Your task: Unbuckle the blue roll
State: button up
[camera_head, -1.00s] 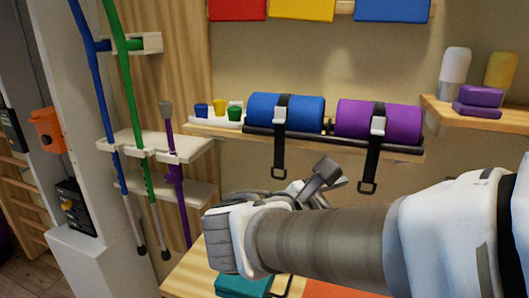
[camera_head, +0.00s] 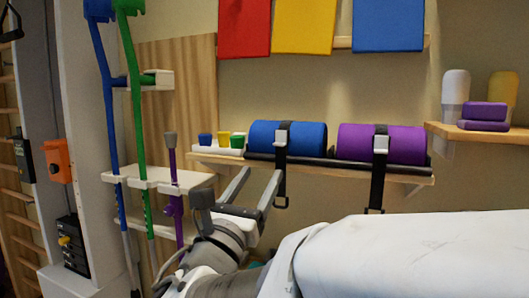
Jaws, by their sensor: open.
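The blue roll (camera_head: 300,136) lies on the wall shelf, left of a purple roll (camera_head: 357,143). A black strap (camera_head: 283,131) with a pale buckle (camera_head: 280,144) goes over the blue roll, and its loose tail hangs below the shelf edge, ending in a ring. My gripper (camera_head: 255,180) is open and empty, below and left of the blue roll's buckle. Its two fingers point up toward the shelf, and the right finger's tip overlaps the strap tail in the picture. I cannot tell whether it touches the strap.
The shelf (camera_head: 230,157) also holds small coloured cups (camera_head: 222,139) in a white tray. The purple roll has its own strap. Crutches and a cane (camera_head: 173,195) stand in a white rack at left. A right shelf (camera_head: 480,132) holds bottles and purple blocks.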

aim_at(278, 145)
jog(key=b+x, duration=0.1)
jog(key=x, duration=0.9)
jog(key=shift+w+d, duration=0.15)
jog(key=shift+w, duration=0.15)
grip_shut()
jog(key=shift+r, duration=0.1)
